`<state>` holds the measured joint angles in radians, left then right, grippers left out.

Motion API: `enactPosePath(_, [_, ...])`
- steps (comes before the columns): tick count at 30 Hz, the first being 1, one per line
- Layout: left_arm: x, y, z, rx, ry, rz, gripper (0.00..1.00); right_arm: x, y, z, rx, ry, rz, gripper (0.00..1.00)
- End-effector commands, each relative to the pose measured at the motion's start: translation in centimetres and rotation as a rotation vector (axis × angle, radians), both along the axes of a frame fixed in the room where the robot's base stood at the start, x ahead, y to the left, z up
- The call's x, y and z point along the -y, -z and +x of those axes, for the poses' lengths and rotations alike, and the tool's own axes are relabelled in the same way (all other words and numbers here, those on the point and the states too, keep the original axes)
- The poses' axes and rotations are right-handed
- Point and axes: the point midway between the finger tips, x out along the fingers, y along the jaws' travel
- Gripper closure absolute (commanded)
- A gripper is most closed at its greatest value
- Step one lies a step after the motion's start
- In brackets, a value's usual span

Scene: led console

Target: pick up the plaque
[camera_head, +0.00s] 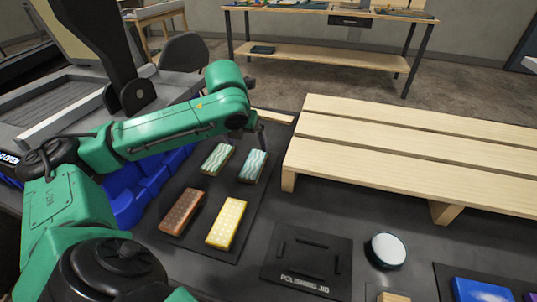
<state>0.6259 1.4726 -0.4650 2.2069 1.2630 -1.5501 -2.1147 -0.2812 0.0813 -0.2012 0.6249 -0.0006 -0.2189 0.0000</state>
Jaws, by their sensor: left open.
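No object is labelled a plaque, and I cannot tell which one it is. Four-sided flat blocks lie on a dark mat (222,247): two with teal and white waves, a left one (216,158) and a right one (253,166), a brown one (182,211) and a pale yellow one (226,222). A blue-purple flat piece (478,291) is cut off at the bottom right. My left gripper (258,134) is open just beyond the right wavy block, with its fingers partly hidden by the arm. My right gripper is not in view.
A black polishing jig (307,261) lies at front centre, with a white-topped round piece (386,250) to its right. A raised wooden slatted platform (405,160) fills the back right. Blue bins (128,207) stand at left, behind my arm.

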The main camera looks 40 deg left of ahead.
Motion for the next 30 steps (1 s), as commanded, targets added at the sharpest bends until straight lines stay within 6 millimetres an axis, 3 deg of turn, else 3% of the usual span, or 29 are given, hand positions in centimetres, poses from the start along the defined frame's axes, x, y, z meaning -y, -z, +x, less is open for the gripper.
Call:
enactPosePath(9, [-1.0,7.1,2.5,-0.003,-0.001,-0.004,0.0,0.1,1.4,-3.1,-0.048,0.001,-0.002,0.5])
enactPosePath(14, [-1.4,9.0,3.2,-0.002,-0.001,-0.003,0.0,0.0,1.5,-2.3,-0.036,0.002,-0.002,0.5])
enactPosePath(19, [-2.2,12.1,4.2,-0.002,-0.002,-0.003,0.0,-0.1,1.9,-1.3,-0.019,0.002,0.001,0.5])
enactPosePath(22, [-2.4,13.1,4.7,0.0,-0.001,-0.003,0.0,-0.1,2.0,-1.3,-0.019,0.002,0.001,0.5])
enactPosePath(28, [-2.4,13.2,4.7,0.0,-0.001,-0.001,0.0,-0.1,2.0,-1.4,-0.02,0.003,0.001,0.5])
enactPosePath(29, [-2.4,13.2,4.7,0.0,-0.001,-0.001,0.08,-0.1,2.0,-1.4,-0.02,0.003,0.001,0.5])
enactPosePath(30, [-2.4,13.2,4.7,0.0,-0.001,-0.001,0.23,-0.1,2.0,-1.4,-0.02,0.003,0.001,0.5])
